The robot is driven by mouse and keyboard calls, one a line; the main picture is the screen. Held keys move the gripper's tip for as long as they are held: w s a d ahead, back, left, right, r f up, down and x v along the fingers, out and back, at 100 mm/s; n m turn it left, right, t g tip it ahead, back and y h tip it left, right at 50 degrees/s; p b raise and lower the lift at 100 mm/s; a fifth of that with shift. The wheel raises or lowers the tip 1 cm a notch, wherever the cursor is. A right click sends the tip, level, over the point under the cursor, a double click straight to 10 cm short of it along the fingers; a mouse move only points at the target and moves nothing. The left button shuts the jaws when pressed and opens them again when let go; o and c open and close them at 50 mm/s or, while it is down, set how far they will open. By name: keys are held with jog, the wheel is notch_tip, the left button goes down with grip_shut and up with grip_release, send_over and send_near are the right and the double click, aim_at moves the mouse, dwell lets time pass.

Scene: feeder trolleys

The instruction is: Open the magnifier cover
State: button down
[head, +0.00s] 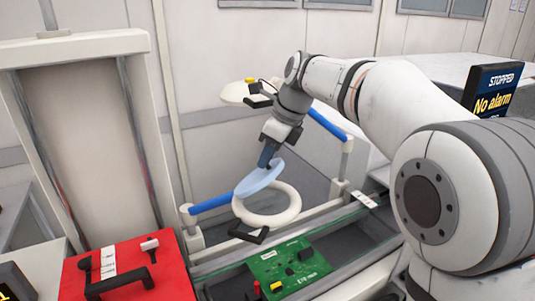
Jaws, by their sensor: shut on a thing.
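The magnifier (290,213) is a white ring with a dark handle piece at its front edge. Its cover (254,183) is a pale blue disc, tilted up from the ring and standing above its back left part. My gripper (266,163) comes down from above and is shut on the upper edge of the cover. The fingertips are small and dark here, and the cover's hinge cannot be made out.
A green circuit board (290,267) lies on the rails in front of the magnifier. A blue bar (212,203) is beside the magnifier. A screen (497,92) reads "STOPPED, No alarm".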

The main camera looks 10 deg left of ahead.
aim_at(259, 174)
jog(key=shift+a+r+p, duration=0.25)
jog(key=shift+r+p, duration=0.15)
jog(key=shift+p, duration=0.25)
jog(key=a+p, duration=0.1)
jog(key=a+r+p, duration=0.1)
jog(key=a, duration=0.1)
jog(key=w+a+p, duration=0.1)
jog(key=p, duration=0.1)
jog(key=shift+w+a+r, duration=0.1)
jog(key=shift+a+r, duration=0.05)
jog(key=shift+a, duration=0.15)
jog(key=c, duration=1.3)
grip_release()
jog(key=shift+a, duration=0.1)
jog(key=shift+o, duration=0.3)
jog(key=v, duration=0.7)
jog(key=shift+d+r+b, duration=0.25)
jog(key=shift+r+b, duration=0.1)
jog(key=shift+b, duration=0.05)
